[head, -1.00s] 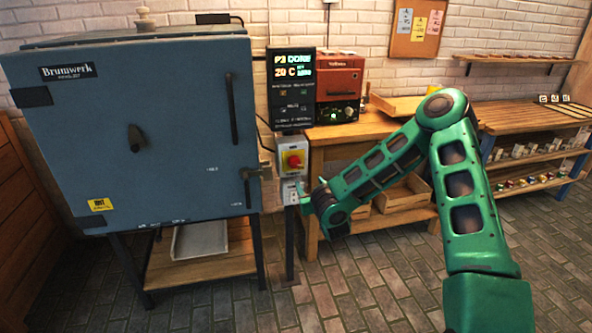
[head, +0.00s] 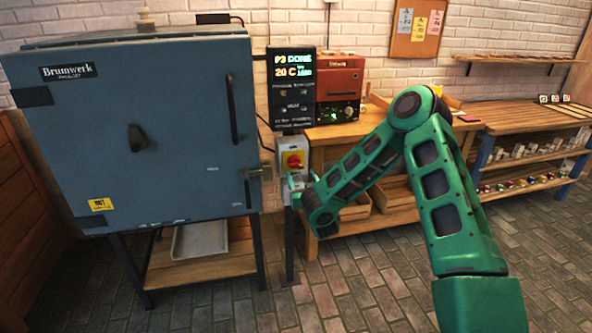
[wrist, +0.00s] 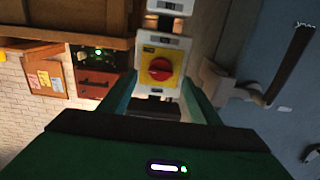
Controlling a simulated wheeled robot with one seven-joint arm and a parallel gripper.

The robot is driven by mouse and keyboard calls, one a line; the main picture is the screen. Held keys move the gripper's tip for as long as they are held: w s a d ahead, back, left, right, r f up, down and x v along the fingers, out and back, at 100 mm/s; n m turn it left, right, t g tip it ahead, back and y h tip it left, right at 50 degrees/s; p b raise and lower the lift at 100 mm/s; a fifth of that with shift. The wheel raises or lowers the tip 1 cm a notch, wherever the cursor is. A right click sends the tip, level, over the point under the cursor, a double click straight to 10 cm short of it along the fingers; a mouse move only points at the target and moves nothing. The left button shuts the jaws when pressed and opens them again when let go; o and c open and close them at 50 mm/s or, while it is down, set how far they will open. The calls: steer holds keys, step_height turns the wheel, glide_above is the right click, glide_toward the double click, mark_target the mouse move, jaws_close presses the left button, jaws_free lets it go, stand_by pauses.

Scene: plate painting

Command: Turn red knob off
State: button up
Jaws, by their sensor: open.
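The red knob (head: 293,161) sits on a yellow plate on a grey switch box (head: 285,146) at the right of the kiln. In the wrist view the knob (wrist: 160,69) faces the camera, with the yellow plate around it. My gripper (wrist: 158,100) is open, one finger to each side of the box's lower part in that view, and nothing shows held. In the head view my gripper (head: 297,184) is at the lower part of the switch box, just below the knob. Whether the fingers touch the box I cannot tell.
The blue-grey kiln (head: 180,100) with its door handle (head: 232,108) stands close on the left. A display panel (head: 291,85) reading "DONE" and "20 C" is above the box. A wooden workbench (head: 350,130) stands to the right. The floor in front is clear.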

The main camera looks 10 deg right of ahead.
mark_target(296, 166)
steer(key=shift+w+a+r, duration=0.1)
steer(key=shift+w+r, duration=0.1)
steer(key=shift+w, duration=0.35)
steer(key=shift+w+r, duration=0.15)
steer(key=shift+w, duration=0.35)
steer(key=shift+w+f, duration=0.15)
steer(key=shift+w, duration=2.4)
steer(key=c, duration=1)
